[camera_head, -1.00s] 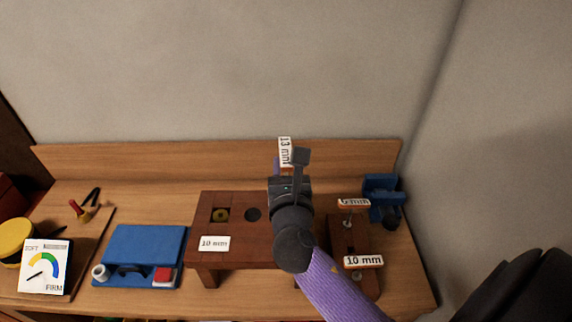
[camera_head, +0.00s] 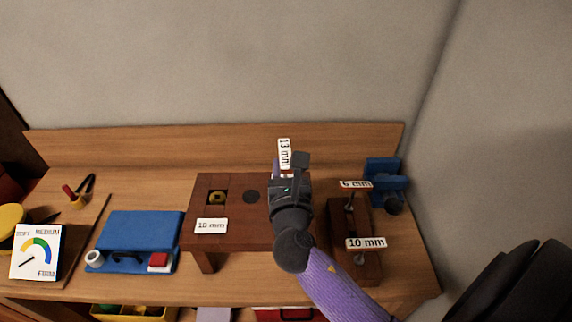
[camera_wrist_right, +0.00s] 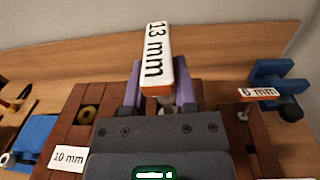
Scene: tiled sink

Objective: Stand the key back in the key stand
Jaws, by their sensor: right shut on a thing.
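My right gripper (camera_head: 287,172) is shut on the 13 mm key, whose white label (camera_head: 284,152) stands up past the fingers. In the right wrist view the key's label (camera_wrist_right: 156,58) is between the two purple fingers (camera_wrist_right: 159,92), and its lower part is hidden. The key is held above the brown wooden bench block, apart from the stand. The key stand (camera_head: 345,228) is a dark brown block at the right, holding a 6 mm key (camera_head: 356,184) and a 10 mm key (camera_head: 366,243). My left gripper is not in view.
The bench block (camera_head: 235,240) has a brass-ringed hole (camera_head: 217,198), a dark hole (camera_head: 251,197) and a 10 mm label (camera_head: 211,226). A blue clamp-like object (camera_head: 383,172) stands behind the stand.

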